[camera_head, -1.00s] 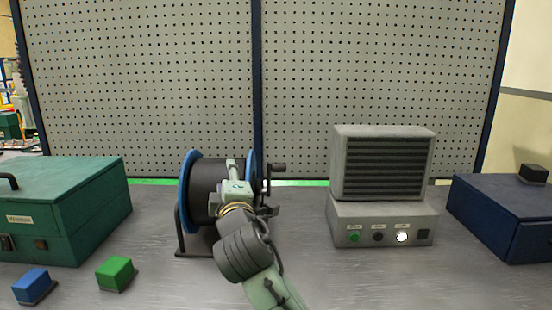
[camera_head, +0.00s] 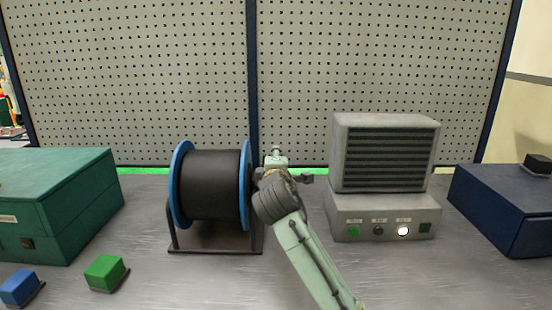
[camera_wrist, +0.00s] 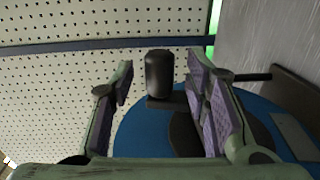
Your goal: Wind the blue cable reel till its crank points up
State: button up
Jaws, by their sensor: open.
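The cable reel (camera_head: 212,185) has blue flanges and dark cable and stands on a dark frame in the head view. Its right blue flange fills the lower middle of the wrist view (camera_wrist: 140,130). My gripper (camera_head: 276,158) is just right of the reel in the head view, where it hides the crank. In the wrist view my gripper (camera_wrist: 162,88) is open, with one finger on each side of the black crank handle (camera_wrist: 158,72). A gap shows between the handle and each finger. The crank arm is mostly hidden below the handle.
A grey vented unit (camera_head: 385,175) with buttons stands right of my arm. A dark blue box (camera_head: 510,210) is far right. A green case (camera_head: 60,205), a green block (camera_head: 106,270) and a blue block (camera_head: 18,287) are at left. A pegboard (camera_head: 130,80) closes off the back.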

jog(key=shift+w+f, duration=0.1)
jog(key=shift+w, duration=0.95)
jog(key=shift+c, duration=0.2)
grip_shut()
